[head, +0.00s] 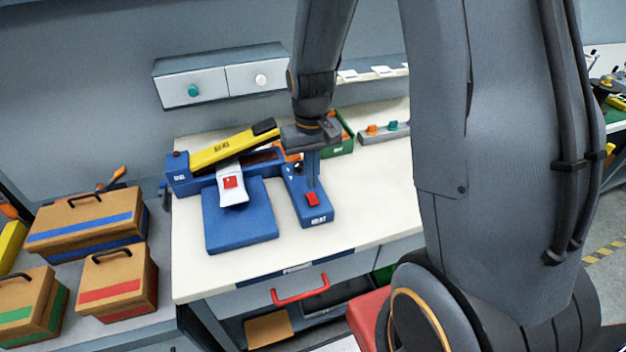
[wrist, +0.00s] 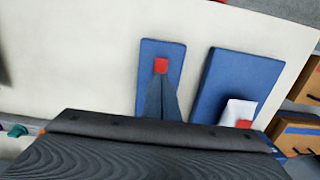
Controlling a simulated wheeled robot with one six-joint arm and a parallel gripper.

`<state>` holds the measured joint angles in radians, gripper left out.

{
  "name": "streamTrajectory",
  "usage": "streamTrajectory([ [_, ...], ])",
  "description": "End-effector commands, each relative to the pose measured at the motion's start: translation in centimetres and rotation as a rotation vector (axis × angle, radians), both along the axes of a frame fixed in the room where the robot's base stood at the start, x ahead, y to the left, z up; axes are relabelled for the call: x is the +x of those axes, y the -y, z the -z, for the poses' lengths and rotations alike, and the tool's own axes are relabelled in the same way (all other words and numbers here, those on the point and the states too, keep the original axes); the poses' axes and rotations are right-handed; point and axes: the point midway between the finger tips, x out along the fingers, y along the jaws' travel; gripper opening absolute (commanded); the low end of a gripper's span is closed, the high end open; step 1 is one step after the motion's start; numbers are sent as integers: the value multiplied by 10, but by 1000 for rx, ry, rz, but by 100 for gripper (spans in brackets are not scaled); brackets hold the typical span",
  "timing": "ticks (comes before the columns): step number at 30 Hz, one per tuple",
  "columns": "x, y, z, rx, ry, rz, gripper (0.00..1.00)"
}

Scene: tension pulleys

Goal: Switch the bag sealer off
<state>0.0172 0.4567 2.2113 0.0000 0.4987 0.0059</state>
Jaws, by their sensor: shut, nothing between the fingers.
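The bag sealer has a blue body (head: 180,180) and a yellow arm (head: 225,149) marked SEAL, tilted up to the right. A blue control box (head: 320,217) marked HEAT stands to its right and carries a red rocker switch (head: 313,199) near its front end. My gripper (head: 313,186) is shut and empty, pointing down over the box, its tips just behind the switch. In the wrist view, the shut fingertips (wrist: 161,76) reach the near edge of the red switch (wrist: 160,65). I cannot tell whether they touch it.
A white bag (head: 231,190) with a red square lies on the blue platform (head: 240,220) left of the box. A green tray (head: 343,140) and a grey rack (head: 385,133) stand behind right. Brown cases (head: 88,222) are at left. The front right tabletop is clear.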

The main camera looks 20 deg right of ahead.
Motion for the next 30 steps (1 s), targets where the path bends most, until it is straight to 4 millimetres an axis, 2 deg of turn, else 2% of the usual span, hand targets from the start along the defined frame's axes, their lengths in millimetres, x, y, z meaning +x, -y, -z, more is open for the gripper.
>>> streamTrajectory([
  [1, 0, 0, -11, 0, 1, 0, 0],
  [15, 13, 1, -86, 0, 4, 1, 0],
  [21, 14, 1, -101, 0, 0, 1, 0],
  [30, 14, 1, -103, 0, -1, 1, 0],
])
